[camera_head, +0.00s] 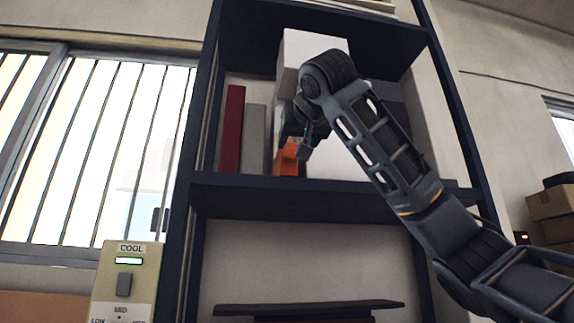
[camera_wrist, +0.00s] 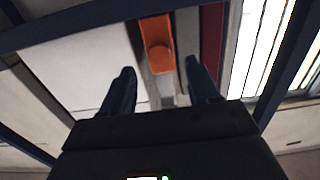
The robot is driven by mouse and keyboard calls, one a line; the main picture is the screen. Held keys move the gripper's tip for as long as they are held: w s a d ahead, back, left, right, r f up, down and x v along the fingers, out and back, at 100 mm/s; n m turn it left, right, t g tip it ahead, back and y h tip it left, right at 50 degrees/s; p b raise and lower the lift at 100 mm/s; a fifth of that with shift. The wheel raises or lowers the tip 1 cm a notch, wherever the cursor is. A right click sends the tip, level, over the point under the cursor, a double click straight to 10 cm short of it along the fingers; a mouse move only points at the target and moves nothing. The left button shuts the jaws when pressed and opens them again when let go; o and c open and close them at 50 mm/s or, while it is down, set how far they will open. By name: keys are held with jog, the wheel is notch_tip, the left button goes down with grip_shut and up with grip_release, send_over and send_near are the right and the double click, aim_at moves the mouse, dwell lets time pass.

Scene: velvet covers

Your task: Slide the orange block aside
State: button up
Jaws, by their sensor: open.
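The orange block (camera_head: 286,160) stands on the middle shelf of a dark blue shelf unit, partly hidden by my gripper in the head view.
A grey block (camera_head: 253,140) and a dark red block (camera_head: 231,130) stand left of the orange block. A large white box (camera_head: 300,48) and other pale boxes stand right and behind. The shelf board (camera_head: 290,187) runs below. A barred window (camera_head: 100,150) is at left.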

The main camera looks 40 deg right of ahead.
aim_at(292, 154)
jog(key=shift+w+d+r+p, duration=0.25)
jog(key=shift+w+d+p, duration=0.05)
jog(key=shift+w+d, duration=0.15)
jog(key=p+x, duration=0.2)
jog(key=x, duration=0.4)
jog(key=shift+w+d+f, duration=0.1)
jog(key=shift+w+d, duration=0.1)
jog(key=shift+w, duration=0.15)
grip_shut()
